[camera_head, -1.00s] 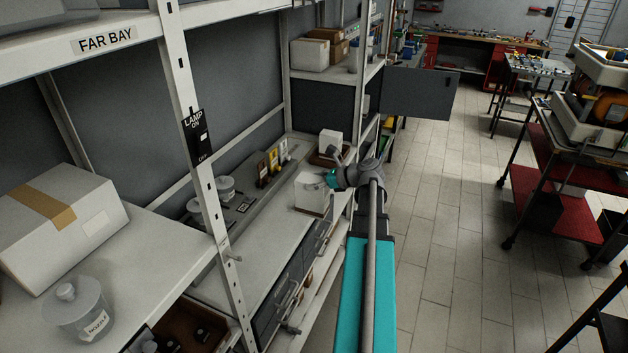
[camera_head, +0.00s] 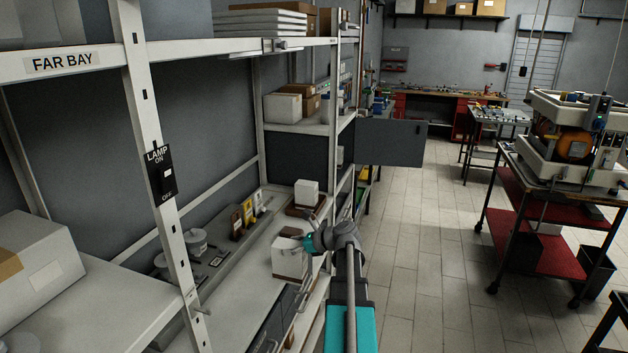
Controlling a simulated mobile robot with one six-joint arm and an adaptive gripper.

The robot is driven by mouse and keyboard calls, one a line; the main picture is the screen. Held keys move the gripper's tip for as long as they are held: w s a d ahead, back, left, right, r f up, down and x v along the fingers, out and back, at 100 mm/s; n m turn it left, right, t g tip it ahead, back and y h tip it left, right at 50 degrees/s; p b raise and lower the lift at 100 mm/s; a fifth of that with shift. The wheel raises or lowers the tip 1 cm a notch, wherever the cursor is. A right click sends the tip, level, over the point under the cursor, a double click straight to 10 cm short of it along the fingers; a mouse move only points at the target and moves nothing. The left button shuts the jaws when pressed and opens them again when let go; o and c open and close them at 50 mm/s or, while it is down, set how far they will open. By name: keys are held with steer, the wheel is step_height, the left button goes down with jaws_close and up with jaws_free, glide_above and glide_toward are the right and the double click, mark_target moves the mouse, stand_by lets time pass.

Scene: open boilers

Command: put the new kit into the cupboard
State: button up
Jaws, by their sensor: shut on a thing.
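My gripper (camera_head: 308,242) is at the end of my turquoise and grey arm, at the upper right side of a white box (camera_head: 289,262). It is shut on this box, though the fingertips are small and partly hidden. The box is over the front edge of the lower worktop; I cannot tell whether it touches the surface. No label shows that it is the new kit. A dark grey cupboard door (camera_head: 390,143) stands open further along the rack. The cupboard interior is mostly hidden behind the rack post.
Another white box (camera_head: 307,191) stands on a brown base behind the held box. A post with a lamp switch (camera_head: 161,172) stands at the left. Yellow and dark items (camera_head: 244,215) line the back of the worktop. The tiled floor (camera_head: 415,235) is clear, with a red-shelved cart (camera_head: 545,250) at the right.

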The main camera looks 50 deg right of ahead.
steer(key=shift+f+b, duration=1.8)
steer(key=shift+f, duration=0.6)
steer(key=shift+s, duration=0.1)
